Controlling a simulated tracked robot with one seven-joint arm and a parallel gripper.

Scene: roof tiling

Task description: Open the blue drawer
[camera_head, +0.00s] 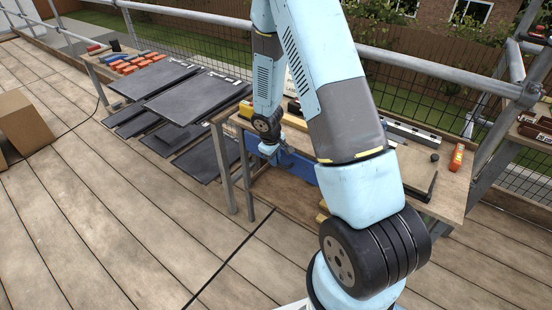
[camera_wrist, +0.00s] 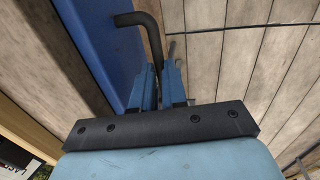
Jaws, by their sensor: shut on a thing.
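The blue drawer (camera_head: 302,168) sits under the front edge of a wooden workbench (camera_head: 455,195) in the head view, partly hidden behind my arm. Its blue front (camera_wrist: 100,40) fills the upper left of the wrist view. A black bent bar handle (camera_wrist: 152,38) stands out from that front. My gripper (camera_wrist: 158,82) has its two blue fingers on either side of the handle's bar, shut on it. In the head view the fingers are hidden behind my arm. I cannot tell from these frames whether the drawer is out at all.
Dark slabs (camera_head: 180,109) lie in stacks left of the bench. Orange blocks (camera_head: 130,65) sit on a table behind them. A red-orange level (camera_head: 457,158) stands at the bench's right end. A cardboard box (camera_head: 25,122) is at far left. The plank floor before the bench is clear.

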